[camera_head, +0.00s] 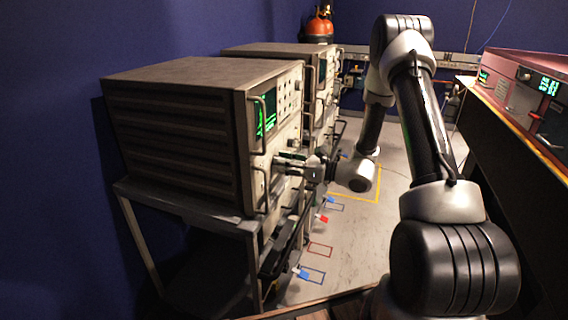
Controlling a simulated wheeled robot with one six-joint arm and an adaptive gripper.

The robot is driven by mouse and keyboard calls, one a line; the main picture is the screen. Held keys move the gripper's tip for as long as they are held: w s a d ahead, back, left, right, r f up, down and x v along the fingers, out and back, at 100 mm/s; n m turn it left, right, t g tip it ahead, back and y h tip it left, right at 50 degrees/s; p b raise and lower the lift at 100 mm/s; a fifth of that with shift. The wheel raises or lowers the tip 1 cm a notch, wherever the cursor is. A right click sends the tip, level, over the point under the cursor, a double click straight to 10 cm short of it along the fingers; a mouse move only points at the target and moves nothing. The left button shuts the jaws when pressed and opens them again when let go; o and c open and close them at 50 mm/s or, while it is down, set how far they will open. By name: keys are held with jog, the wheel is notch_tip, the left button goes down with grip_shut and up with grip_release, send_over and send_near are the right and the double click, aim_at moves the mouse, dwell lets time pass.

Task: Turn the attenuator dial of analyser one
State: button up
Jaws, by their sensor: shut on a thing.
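The nearer analyser (180,130) is a large beige-grey box on a metal stand, with a green lit screen (265,115) and handles on its front panel. I cannot read a label that says which analyser is number one. My gripper (280,164) is at the lower part of this front panel, its fingers pointing left into it. The fingers are shut on a small part there, most likely the attenuator dial, which the fingers hide. The dial's marks and angle cannot be made out.
A second analyser (285,50) stands just behind the first. A metal stand (190,207) carries the nearer one. A reddish instrument (520,95) sits on a bench at the right. An orange bottle (319,27) stands at the back. The floor (345,225) between has taped outlines.

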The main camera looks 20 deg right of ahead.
jog(key=m, duration=0.5)
jog(key=shift+m, duration=0.3)
dwell(0.4)
jog(key=o, duration=1)
jog(key=shift+s, duration=0.1)
jog(key=v, duration=1.2)
